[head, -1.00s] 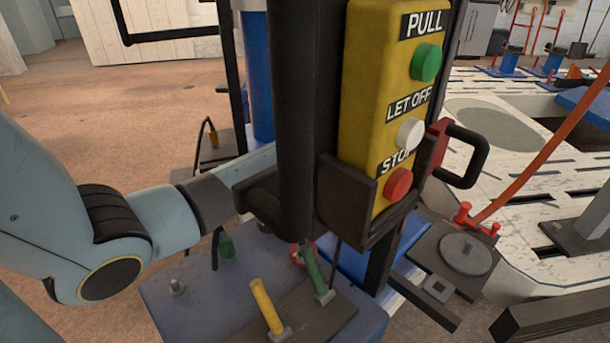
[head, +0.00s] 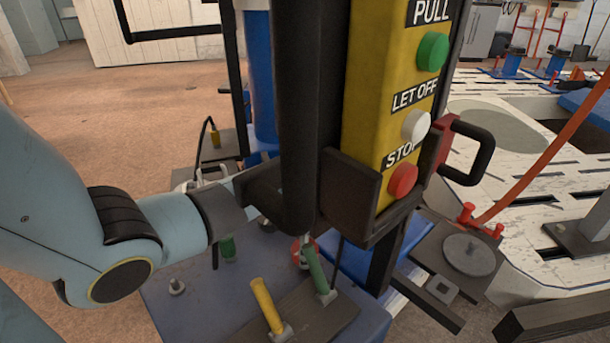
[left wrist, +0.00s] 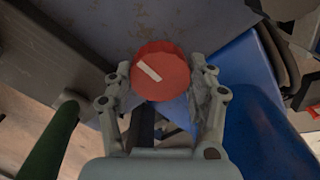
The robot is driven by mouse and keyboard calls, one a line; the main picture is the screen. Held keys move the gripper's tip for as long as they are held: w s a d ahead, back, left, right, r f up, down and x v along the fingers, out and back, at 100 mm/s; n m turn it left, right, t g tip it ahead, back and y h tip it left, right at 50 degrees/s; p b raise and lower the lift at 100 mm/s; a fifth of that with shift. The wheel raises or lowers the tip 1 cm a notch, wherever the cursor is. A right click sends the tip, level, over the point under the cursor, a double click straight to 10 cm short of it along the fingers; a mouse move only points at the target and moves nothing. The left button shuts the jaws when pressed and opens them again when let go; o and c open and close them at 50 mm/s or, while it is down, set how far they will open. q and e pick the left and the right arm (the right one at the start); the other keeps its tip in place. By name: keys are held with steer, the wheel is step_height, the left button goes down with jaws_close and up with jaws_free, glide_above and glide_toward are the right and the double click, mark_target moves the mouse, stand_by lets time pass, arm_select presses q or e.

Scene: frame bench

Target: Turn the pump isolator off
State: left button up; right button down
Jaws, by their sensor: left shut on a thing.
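The red round knob with a white bar mark (left wrist: 160,72) sits between the fingers of my left gripper (left wrist: 161,68) in the left wrist view. I take it as the pump isolator. The fingers press on its two sides, and its white bar slants from upper left to lower right. In the head view a bit of red knob (head: 296,246) shows beside the black post, above the blue-grey bench top. There my left gripper is mostly hidden behind the post. My right gripper is in neither view.
A thick black post (head: 308,110) and a yellow button box (head: 385,120) stand in front of my left wrist. A yellow-handled lever (head: 266,303) and a green-handled lever (head: 317,270) rise from the bench (head: 190,310) close by.

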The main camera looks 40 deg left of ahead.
arm_select(q)
steer(key=shift+c, duration=0.3)
steer(key=shift+r+n+p, duration=0.1)
steer(key=shift+n+p, duration=0.3)
steer(key=shift+p, duration=0.15)
steer(key=shift+r+n+p, duration=0.1)
steer(key=shift+n+p, duration=0.9)
steer(key=shift+n, duration=0.1)
steer(key=n+p, duration=0.3)
steer(key=n, duration=0.1)
steer(key=shift+n, duration=0.3)
steer(key=n+p, duration=0.2)
steer(key=n, duration=0.3)
steer(key=n+p, duration=0.1)
steer(key=n, duration=0.4)
steer(key=shift+f+p, duration=0.2)
steer(key=shift+p, duration=0.1)
steer(key=shift+n, duration=0.3)
